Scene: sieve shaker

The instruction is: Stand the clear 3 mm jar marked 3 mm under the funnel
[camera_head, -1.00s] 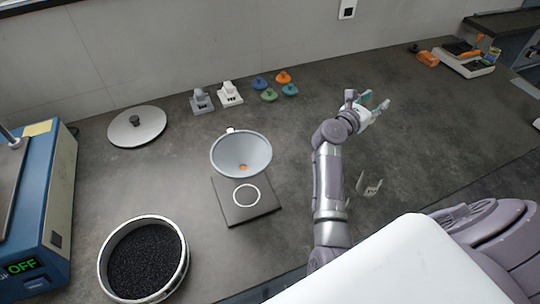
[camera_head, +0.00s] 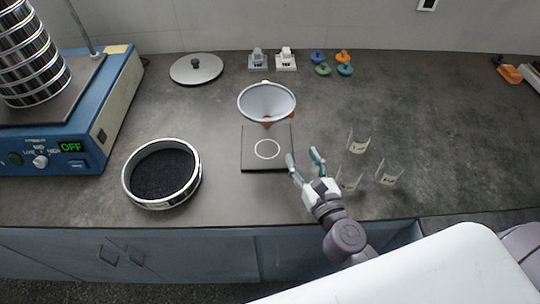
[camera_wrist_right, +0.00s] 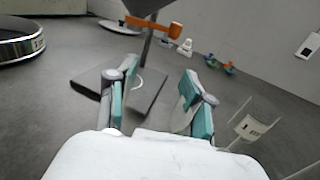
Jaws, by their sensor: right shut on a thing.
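The grey funnel (camera_head: 267,101) stands over a dark square plate (camera_head: 249,158) with a white ring. My right gripper (camera_head: 304,158) is just right of the plate's front corner. In the right wrist view its fingers (camera_wrist_right: 160,98) are apart, around what seems a clear jar; only a pale edge (camera_wrist_right: 183,116) shows by the right finger. I cannot read a mark on it. Clear labelled jars stand right of the gripper: one behind (camera_head: 357,142), one close beside it (camera_head: 349,180), one farther right (camera_head: 388,174). My left gripper is not in view.
A round sieve pan (camera_head: 161,174) of black grains stands left of the plate. The blue shaker (camera_head: 62,130) with its sieve stack, display reading OFF, is at far left. A lid (camera_head: 196,69) and small coloured pieces (camera_head: 331,62) lie at the back. The table's right side is mostly clear.

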